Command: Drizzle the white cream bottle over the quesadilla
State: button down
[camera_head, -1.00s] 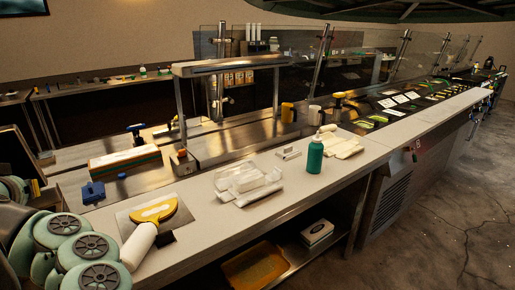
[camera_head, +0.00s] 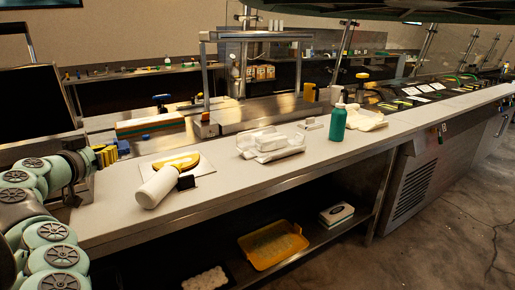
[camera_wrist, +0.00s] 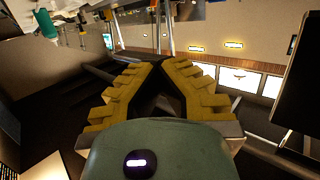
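The white bottle (camera_head: 158,187) lies tilted on its side on the light counter in the head view. Its dark cap end (camera_head: 186,182) points right, close to the quesadilla. The quesadilla (camera_head: 180,161) is a yellow folded half-round on a pale square sheet (camera_head: 205,168), just behind the bottle. My gripper (camera_head: 106,155) shows at the left, left of the bottle and apart from it. In the wrist view, its yellow stepped fingers (camera_wrist: 160,65) lean together toward the tips, with nothing seen between them. Whether they are open or shut is unclear.
An orange-and-green block (camera_head: 150,124) and a metal frame (camera_head: 207,75) stand behind. A yellow tray (camera_head: 272,245) is on the lower shelf. The front counter strip is clear.

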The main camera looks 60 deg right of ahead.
notch_tip(320, 180, down, 7)
jog(key=s+d+t+h+b, duration=0.1)
jog(key=d+b, duration=0.1)
jog(key=b, duration=0.8)
jog(key=shift+t, duration=0.3)
